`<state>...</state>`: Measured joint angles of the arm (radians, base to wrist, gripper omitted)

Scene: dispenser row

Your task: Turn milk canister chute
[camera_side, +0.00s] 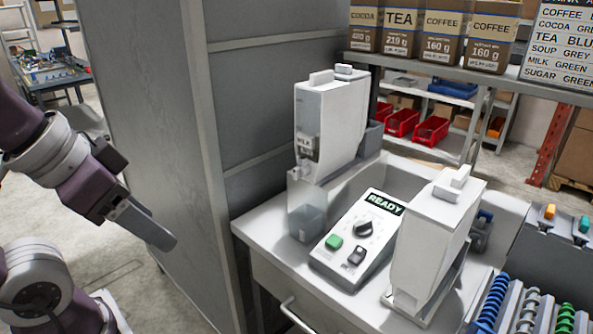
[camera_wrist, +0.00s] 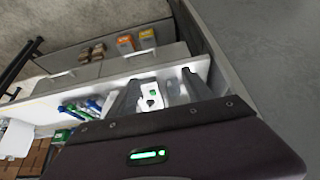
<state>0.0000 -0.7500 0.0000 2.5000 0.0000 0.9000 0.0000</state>
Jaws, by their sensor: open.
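The milk canister (camera_side: 330,125) is a tall white box with a MILK label, standing at the back left of the grey counter. Its chute (camera_side: 304,171) is at the front bottom, above a clear container (camera_side: 307,208). My gripper (camera_side: 160,238) hangs well to the left of the counter, apart from the canister, with the tall grey cabinet edge between them in the picture. In the wrist view my gripper (camera_wrist: 161,76) has its two fingers spread with nothing held. I cannot make out the milk canister in the wrist view.
A white control box (camera_side: 357,238) with a READY display, dial and buttons sits mid-counter; it also shows in the wrist view (camera_wrist: 150,97). A second white canister (camera_side: 433,245) stands at right. The grey cabinet (camera_side: 160,130) is an obstacle at left. Racks with colored coils (camera_side: 525,300) are at lower right.

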